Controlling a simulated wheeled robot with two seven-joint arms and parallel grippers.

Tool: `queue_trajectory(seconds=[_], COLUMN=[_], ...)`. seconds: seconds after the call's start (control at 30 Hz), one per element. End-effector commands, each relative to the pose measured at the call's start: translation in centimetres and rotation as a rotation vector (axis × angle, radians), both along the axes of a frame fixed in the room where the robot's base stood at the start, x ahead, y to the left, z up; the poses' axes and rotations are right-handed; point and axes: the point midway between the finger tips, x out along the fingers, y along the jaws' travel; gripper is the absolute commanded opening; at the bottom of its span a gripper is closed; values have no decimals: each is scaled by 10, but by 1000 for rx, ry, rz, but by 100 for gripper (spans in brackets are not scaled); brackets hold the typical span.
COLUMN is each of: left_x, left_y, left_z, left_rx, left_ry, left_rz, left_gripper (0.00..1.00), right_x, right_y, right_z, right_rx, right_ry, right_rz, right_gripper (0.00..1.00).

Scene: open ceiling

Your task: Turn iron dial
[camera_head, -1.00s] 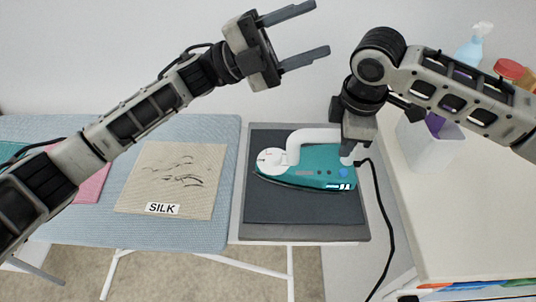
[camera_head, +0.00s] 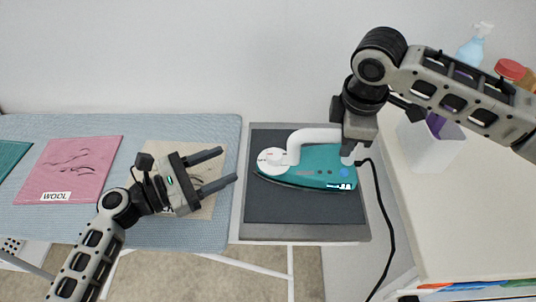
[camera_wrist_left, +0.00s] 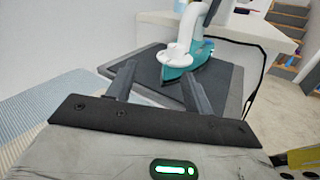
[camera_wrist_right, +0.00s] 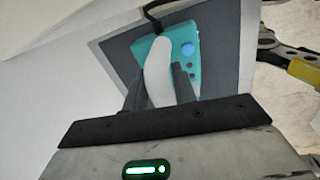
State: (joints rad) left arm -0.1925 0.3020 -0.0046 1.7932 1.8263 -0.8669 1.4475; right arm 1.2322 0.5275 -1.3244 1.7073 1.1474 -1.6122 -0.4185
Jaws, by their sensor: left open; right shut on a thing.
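The teal and white iron (camera_head: 318,168) lies on a dark grey pad on the right end of the ironing board. Its round white dial (camera_head: 271,161) is at the left end of the iron, beside the front of the white handle (camera_head: 310,137). My right gripper (camera_head: 356,150) is shut on the handle's rear part; the right wrist view shows the handle (camera_wrist_right: 157,75) between its fingers. My left gripper (camera_head: 229,165) is open and empty over the silk cloth, left of the dial, fingers pointing toward the iron. The left wrist view also shows the iron (camera_wrist_left: 178,56) ahead of the fingers.
The blue ironing board (camera_head: 225,225) carries a pink cloth (camera_head: 75,168) labelled wool and a beige silk cloth (camera_head: 160,150). A black cord (camera_head: 388,220) hangs from the iron's right end. A white cabinet (camera_head: 470,220) with a bin and bottles stands at right.

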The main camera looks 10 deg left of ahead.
Motion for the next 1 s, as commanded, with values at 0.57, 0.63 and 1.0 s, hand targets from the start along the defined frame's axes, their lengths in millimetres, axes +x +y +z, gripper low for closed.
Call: queue_trajectory(seconds=[0.57, 0.63, 1.0], left_x=[10, 17, 37], left_y=[-54, -65, -98], left_z=[2, 1, 1], left_rx=[-120, -120, -114], left_ry=[135, 136, 136], left_rz=[-75, -74, -72], left_gripper=[52, 52, 52], right_x=[1, 1, 1], right_y=[-4, -4, -4], right_z=[-3, -3, -3], right_rx=[-12, -12, -13], right_ry=[-1, -1, -1], right_rz=[-4, -4, -4], right_gripper=[0, 0, 0])
